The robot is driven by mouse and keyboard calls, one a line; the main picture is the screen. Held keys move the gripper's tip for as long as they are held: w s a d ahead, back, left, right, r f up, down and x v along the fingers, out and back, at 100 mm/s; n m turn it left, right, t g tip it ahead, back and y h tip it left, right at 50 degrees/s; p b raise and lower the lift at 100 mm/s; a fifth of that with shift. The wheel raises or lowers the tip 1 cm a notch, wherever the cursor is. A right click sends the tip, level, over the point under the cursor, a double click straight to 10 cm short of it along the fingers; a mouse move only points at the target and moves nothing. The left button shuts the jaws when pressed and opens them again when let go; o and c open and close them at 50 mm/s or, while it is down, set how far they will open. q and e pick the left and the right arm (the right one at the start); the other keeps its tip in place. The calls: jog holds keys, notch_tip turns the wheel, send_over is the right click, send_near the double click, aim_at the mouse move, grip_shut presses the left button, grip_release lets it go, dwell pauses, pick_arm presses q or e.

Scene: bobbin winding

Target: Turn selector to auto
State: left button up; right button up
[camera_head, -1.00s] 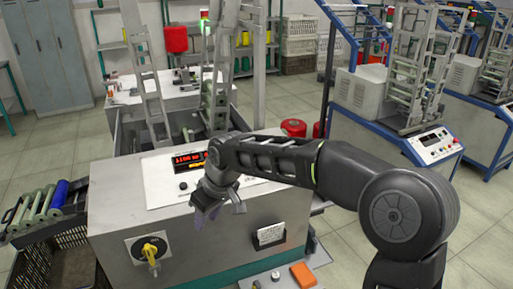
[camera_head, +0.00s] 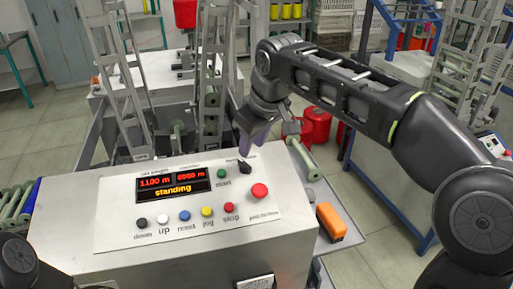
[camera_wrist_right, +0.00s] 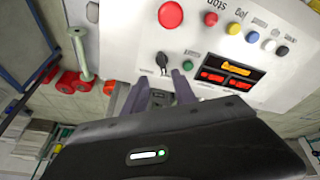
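The selector (camera_head: 245,166) is a small black knob at the top right of the white control panel (camera_head: 115,215). In the right wrist view the selector (camera_wrist_right: 162,60) shows its pointer, just ahead of the fingertips. My right gripper (camera_head: 264,143) is above the panel's back right edge, close to the selector. Its two purple-grey fingers (camera_wrist_right: 163,80) are apart, with nothing between them; they look short of touching the knob. The label beside the selector is too small to read. My left gripper is not in view.
A green start button (camera_head: 221,174), a large red button (camera_head: 260,191) and a row of coloured buttons share the panel. The display (camera_head: 173,186) reads "standing". An orange block (camera_head: 331,222) lies right of the machine. Red spools (camera_head: 316,125) stand behind.

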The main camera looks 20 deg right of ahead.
aim_at(245, 163)
jog(key=x, duration=0.7)
jog(key=shift+a+f+p, duration=0.2)
jog(key=shift+f+p, duration=0.1)
jog(key=shift+p, duration=0.1)
grip_shut()
dwell(0.3)
